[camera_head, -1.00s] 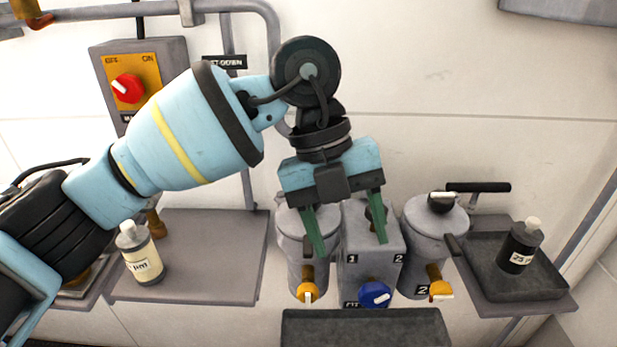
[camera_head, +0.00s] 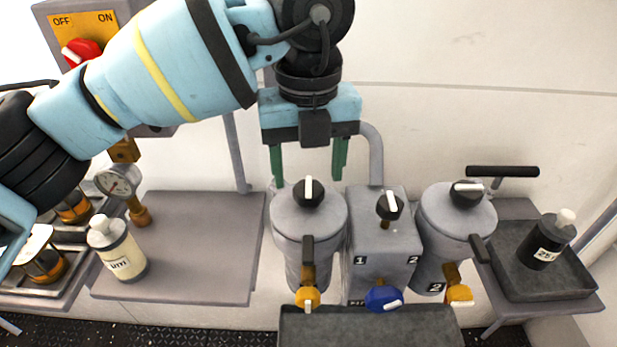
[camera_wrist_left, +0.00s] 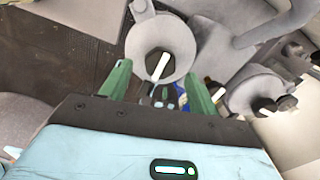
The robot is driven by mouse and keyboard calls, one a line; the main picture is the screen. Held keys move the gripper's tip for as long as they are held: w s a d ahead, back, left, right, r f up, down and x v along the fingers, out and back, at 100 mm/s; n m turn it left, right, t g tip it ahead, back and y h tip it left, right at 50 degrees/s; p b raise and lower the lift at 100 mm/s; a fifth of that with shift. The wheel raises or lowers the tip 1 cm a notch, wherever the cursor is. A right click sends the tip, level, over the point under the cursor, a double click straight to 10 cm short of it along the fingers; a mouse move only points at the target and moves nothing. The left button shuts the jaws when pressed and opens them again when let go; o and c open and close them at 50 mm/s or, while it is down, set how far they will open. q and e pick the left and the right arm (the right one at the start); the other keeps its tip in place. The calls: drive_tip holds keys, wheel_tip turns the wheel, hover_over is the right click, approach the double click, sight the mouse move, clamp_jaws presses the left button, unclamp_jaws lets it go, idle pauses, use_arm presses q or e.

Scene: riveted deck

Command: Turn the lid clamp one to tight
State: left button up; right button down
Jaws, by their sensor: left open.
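The lid clamp one (camera_head: 308,192) is a black round knob with a white bar on the lid of the left grey canister (camera_head: 292,228). Its bar points nearly straight away from me in the head view. In the left wrist view the knob (camera_wrist_left: 152,60) shows with its white bar slanted. My left gripper (camera_head: 307,178) is open, its two green fingers pointing down at either side of the knob's place in the head view. The wrist view shows the knob ahead between the fingers (camera_wrist_left: 158,72), with nothing held. Contact cannot be told. My right gripper is not in view.
A selector box (camera_head: 385,240) marked 1 and 2 stands close at the right, then a second canister (camera_head: 455,225) with its own black knob (camera_head: 466,193). A dark tray (camera_head: 370,327) lies in front. Bottles stand left (camera_head: 118,248) and right (camera_head: 552,240). The left shelf (camera_head: 195,240) has free room.

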sight(309, 193)
use_arm(q)
drive_tip(key=shift+f, duration=1.3)
drive_tip(key=shift+c, duration=0.3)
drive_tip(key=c, duration=0.9)
